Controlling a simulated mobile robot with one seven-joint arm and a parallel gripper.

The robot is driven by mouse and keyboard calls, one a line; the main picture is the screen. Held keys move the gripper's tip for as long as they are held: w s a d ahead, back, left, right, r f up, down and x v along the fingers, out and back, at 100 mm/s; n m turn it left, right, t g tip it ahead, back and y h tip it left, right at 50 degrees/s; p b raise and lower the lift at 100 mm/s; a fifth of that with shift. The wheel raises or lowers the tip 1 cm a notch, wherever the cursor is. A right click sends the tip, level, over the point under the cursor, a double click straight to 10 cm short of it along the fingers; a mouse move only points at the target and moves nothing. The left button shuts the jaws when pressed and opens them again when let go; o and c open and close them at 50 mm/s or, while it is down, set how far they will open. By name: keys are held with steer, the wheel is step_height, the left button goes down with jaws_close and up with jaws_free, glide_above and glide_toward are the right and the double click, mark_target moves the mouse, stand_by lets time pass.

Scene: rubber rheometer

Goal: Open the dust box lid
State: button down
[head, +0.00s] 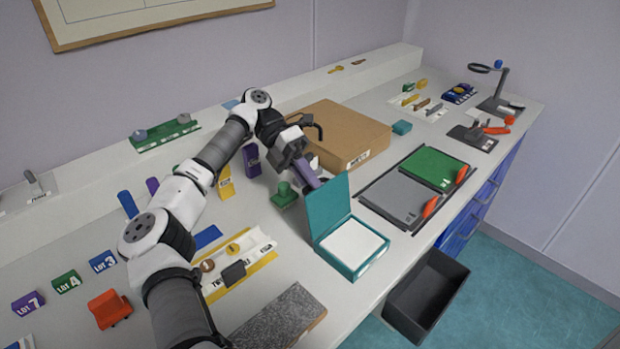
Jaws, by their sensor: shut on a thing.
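The dust box (356,268) is a small teal box with a white filling, near the front edge of the bench. Its teal lid (327,208) stands up steeply, about upright, at the box's back left side, so the white inside shows. My gripper (319,183) is at the lid's top edge, coming from behind and above, with purple fingers. It is shut on the lid. The fingertips are partly hidden behind the lid.
A cardboard box (345,132) stands behind my gripper. A green knobbed piece (285,194) is just left of the lid. Grey and green plates (405,199) lie to the right. A dark open bin (428,295) is below the bench edge.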

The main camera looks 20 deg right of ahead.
steer(key=shift+w+a+f, duration=0.1)
steer(key=shift+w+f, duration=0.1)
steer(key=shift+f, duration=0.4)
steer(key=c, duration=1.5)
jaws_free()
steer(key=shift+w+f, duration=0.15)
steer(key=shift+w, duration=0.1)
steer(key=shift+r, duration=0.25)
steer(key=shift+p+v, duration=3.65)
steer(key=shift+p, duration=0.15)
steer(key=shift+r, duration=0.1)
